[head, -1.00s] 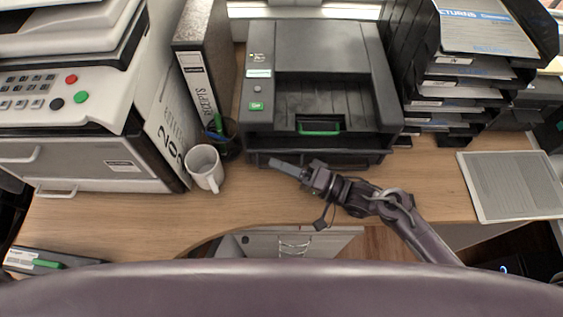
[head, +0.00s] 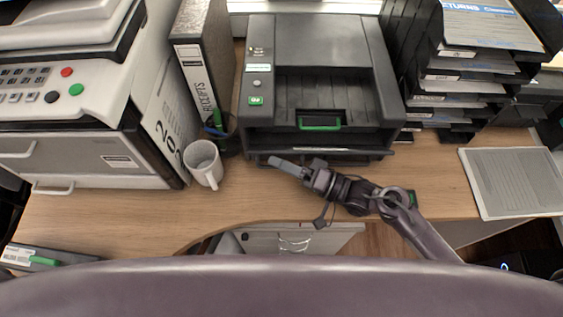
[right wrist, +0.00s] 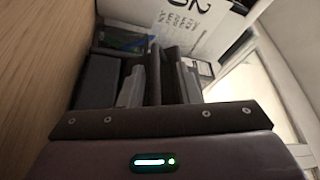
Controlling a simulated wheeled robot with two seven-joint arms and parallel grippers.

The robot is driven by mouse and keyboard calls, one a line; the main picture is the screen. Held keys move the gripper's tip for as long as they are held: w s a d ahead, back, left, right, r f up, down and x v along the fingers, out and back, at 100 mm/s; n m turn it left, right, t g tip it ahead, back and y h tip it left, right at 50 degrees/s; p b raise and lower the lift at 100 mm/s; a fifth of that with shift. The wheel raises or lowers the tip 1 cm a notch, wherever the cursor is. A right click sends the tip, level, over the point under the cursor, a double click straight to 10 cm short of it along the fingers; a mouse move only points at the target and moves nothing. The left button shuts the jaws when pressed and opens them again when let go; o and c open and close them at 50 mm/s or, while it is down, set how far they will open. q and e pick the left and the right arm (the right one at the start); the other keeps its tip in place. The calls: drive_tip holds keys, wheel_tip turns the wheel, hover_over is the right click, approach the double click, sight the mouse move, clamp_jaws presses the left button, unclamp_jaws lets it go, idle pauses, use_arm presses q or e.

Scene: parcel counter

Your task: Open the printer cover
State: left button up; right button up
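The dark grey printer (head: 389,92) stands at the back middle of the counter. Its flat top panel (head: 322,42) lies level, and a recess opens below it at the front. A green handle (head: 319,123) sits at the front of that recess. My right gripper (head: 282,165) is just in front of the printer's lower front edge, pointing left, apart from the green handle. In the right wrist view its two fingers (right wrist: 161,80) lie close together with nothing visible between them. My left gripper is in neither view.
A white mug (head: 204,165) and a pen cup (head: 228,139) stand left of the printer, before a binder (head: 197,72). A large white machine (head: 70,135) fills the left. Paper trays (head: 465,90) stand at right, near a flat grey panel (head: 515,182).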

drive_tip(key=shift+d, duration=0.1)
drive_tip(key=b+v, duration=0.1)
drive_tip(key=v, duration=0.5)
drive_tip(key=shift+s+f, duration=0.1)
drive_tip(key=shift+f, duration=0.05)
drive_tip(key=shift+v, duration=0.75)
drive_tip(key=shift+d, duration=0.1)
